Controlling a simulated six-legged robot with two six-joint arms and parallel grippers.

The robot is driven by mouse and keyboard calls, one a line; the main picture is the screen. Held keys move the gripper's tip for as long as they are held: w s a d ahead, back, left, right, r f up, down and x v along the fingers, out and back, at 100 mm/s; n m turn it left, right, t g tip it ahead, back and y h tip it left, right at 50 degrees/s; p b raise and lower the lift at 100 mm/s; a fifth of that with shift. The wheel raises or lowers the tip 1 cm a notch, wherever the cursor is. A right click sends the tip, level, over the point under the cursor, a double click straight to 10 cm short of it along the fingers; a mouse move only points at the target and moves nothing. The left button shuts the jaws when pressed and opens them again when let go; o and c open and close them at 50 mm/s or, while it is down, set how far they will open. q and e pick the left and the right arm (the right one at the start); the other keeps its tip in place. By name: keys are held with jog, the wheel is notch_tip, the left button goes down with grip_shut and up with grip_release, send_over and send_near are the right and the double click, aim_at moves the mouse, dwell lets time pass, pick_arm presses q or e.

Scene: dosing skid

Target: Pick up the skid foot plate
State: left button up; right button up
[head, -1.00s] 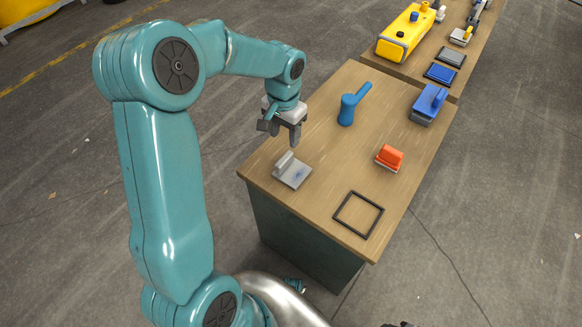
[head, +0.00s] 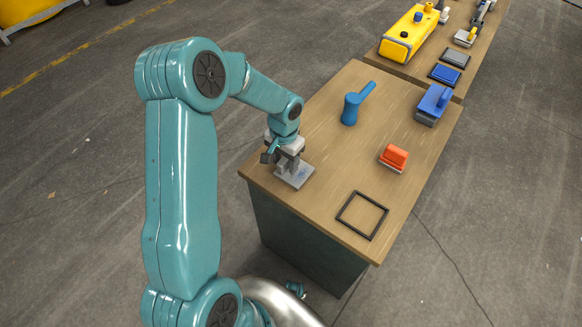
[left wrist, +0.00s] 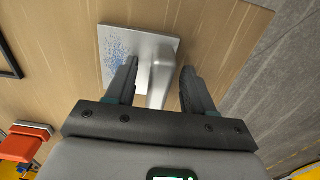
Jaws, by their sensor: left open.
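The skid foot plate (head: 300,179) is a flat grey metal plate with a raised upright block, lying near the left edge of the wooden table. In the left wrist view the plate (left wrist: 115,45) shows a bluish speckled patch. My left gripper (head: 280,163) is low over the plate and hides part of its block. In the left wrist view the open fingers of this gripper (left wrist: 158,68) stand on either side of the block, with visible gaps. My right gripper is not in view.
On the wooden table (head: 335,160) are a black square frame (head: 384,222), an orange-handled block (head: 394,157), a blue spouted piece (head: 351,108) and a blue-handled block (head: 432,104). A yellow case (head: 410,35) stands on the farther table. The table's middle is clear.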

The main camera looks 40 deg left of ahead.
pick_arm(q)
grip_shut()
